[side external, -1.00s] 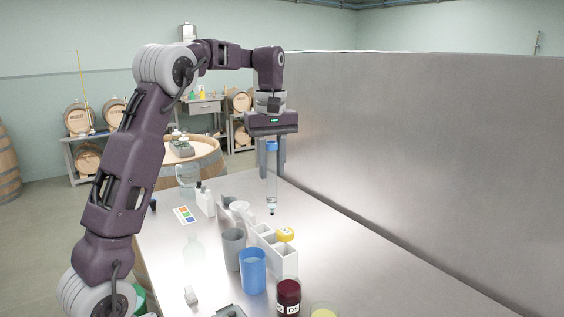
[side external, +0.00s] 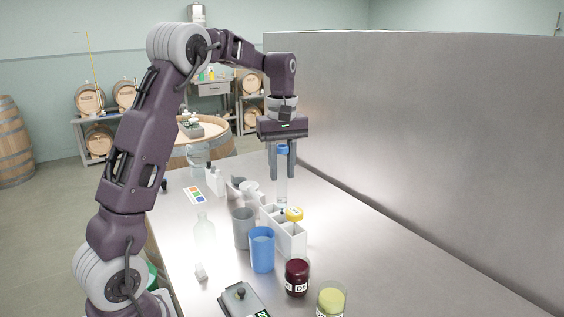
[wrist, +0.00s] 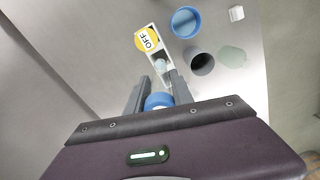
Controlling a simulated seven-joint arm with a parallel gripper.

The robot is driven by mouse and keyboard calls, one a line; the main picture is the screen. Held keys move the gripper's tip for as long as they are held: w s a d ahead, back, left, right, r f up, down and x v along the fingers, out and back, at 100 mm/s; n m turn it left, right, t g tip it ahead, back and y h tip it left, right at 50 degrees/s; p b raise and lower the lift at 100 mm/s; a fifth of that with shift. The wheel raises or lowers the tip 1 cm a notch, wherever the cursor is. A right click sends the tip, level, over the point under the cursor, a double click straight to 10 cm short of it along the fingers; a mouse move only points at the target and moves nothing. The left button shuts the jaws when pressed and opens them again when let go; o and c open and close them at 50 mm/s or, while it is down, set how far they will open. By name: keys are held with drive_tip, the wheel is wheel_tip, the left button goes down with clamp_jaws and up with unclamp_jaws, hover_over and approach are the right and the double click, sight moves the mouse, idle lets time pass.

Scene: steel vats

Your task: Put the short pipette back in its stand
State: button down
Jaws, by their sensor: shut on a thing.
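The short pipette is a clear tube with a blue top (side external: 283,149) and hangs upright. My gripper (side external: 283,176) is shut on it near that top. In the wrist view the blue top (wrist: 158,100) sits between the fingers of my gripper (wrist: 157,92). The white stand (side external: 291,238), with several square compartments, is on the steel table below. The pipette's lower end is at the far part of the stand; I cannot tell if it is inside a compartment. In the wrist view the stand (wrist: 153,32) extends ahead of the fingers.
A yellow cap (side external: 294,214) marked "OFF" in the wrist view (wrist: 147,39) is at the stand. A grey cup (side external: 243,229) and blue cup (side external: 262,250) stand close on its left. A dark red jar (side external: 297,277) is nearer. A tall steel wall (side external: 430,150) rises at right.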

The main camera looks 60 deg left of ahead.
sight(282, 198)
drive_tip(key=shift+f, duration=0.15)
drive_tip(key=shift+f, duration=4.1)
drive_tip(key=c, duration=1)
unclamp_jaws()
drive_tip(key=shift+c, duration=0.2)
wheel_tip(282, 198, up, 7)
drive_tip(key=shift+r, duration=0.1)
